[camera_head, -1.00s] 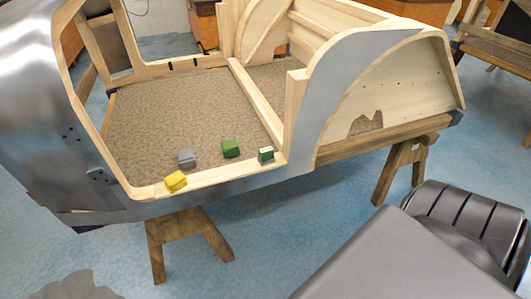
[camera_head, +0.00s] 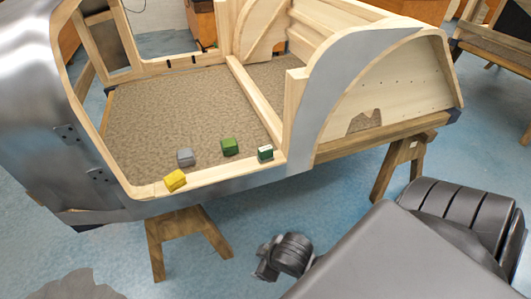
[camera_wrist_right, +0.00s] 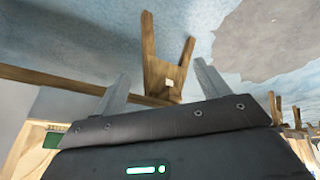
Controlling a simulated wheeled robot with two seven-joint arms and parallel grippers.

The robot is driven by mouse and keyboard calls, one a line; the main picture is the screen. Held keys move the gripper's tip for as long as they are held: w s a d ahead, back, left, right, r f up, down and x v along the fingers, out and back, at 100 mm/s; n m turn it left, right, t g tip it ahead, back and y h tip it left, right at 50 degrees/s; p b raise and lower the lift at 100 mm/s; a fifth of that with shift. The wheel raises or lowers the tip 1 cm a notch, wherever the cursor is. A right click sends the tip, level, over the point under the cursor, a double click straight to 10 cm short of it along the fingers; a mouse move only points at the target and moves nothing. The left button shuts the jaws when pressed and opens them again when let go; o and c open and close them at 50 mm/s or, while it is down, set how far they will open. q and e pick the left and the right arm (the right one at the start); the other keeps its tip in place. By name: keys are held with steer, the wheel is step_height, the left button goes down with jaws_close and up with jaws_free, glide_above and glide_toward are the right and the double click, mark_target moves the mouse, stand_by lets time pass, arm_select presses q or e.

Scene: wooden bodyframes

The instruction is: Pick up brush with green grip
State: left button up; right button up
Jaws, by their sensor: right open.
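Which one is the green-grip brush is too small to tell. In the right wrist view a green item (camera_wrist_right: 52,139) shows at the left edge, partly cut off. My right gripper (camera_wrist_right: 163,82) is open and empty, its two fingers wide apart in front of a wooden trestle. My left gripper is not in view.
A yellow block (camera_head: 175,180) and a grey block (camera_head: 185,157) lie left of the green items. The wooden bodyframe (camera_head: 235,180) rests on trestles (camera_head: 185,235). Blue floor is open in front. My dark arm part (camera_head: 287,256) shows at the lower middle.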

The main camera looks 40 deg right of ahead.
steer(key=w+a+r+n+t+y, duration=0.1)
steer(key=w+a+r+n+y, duration=0.15)
steer(key=w+a+n, duration=0.5)
steer(key=w+a+r+n+t+y, duration=0.2)
steer(key=w+a+r+n, duration=0.25)
steer(key=w+n, duration=0.6)
steer(key=n+g+h, duration=0.6)
steer(key=n+g, duration=0.1)
steer(key=n, duration=0.3)
glide_toward(265, 148)
steer(key=f, duration=0.5)
steer(key=shift+w+d, duration=0.1)
steer(key=shift+d, duration=0.1)
steer(key=shift+f, duration=0.4)
steer(key=shift+t, duration=0.3)
steer(key=f, duration=0.2)
steer(key=f+p, duration=0.1)
steer(key=f, duration=0.1)
steer(key=shift+w+d+f, duration=0.1)
steer(key=shift+w+f, duration=0.1)
steer(key=shift+w, duration=0.2)
